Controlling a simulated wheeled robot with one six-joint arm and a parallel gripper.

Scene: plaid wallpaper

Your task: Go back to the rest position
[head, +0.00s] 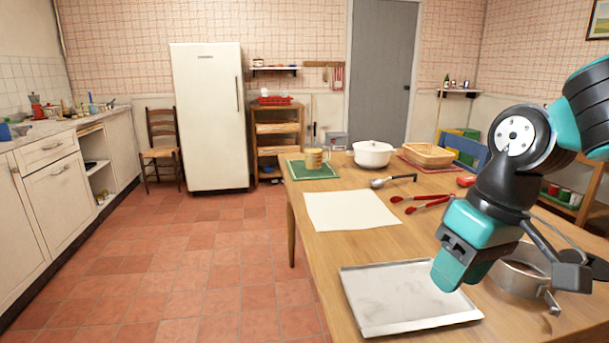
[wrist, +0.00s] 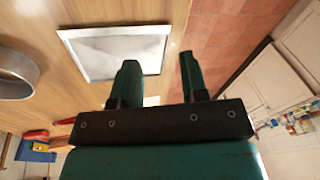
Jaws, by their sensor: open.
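My gripper (head: 455,272) hangs over the right front part of the wooden table (head: 335,235), above the right side of a metal baking tray (head: 365,325). In the wrist view my gripper (wrist: 160,78) has its two fingers apart with nothing between them. The baking tray (wrist: 118,75) is bare and shows beyond the fingers in that view. My arm is folded on the right side of the head view.
A metal pan (head: 522,278) stands right of the tray, close to my gripper. A white sheet (head: 350,209), red-handled tongs (head: 425,203), a ladle (head: 378,183), a white pot (head: 373,153), a basket (head: 430,154) and a mug (head: 314,158) are farther back. The floor at left is clear.

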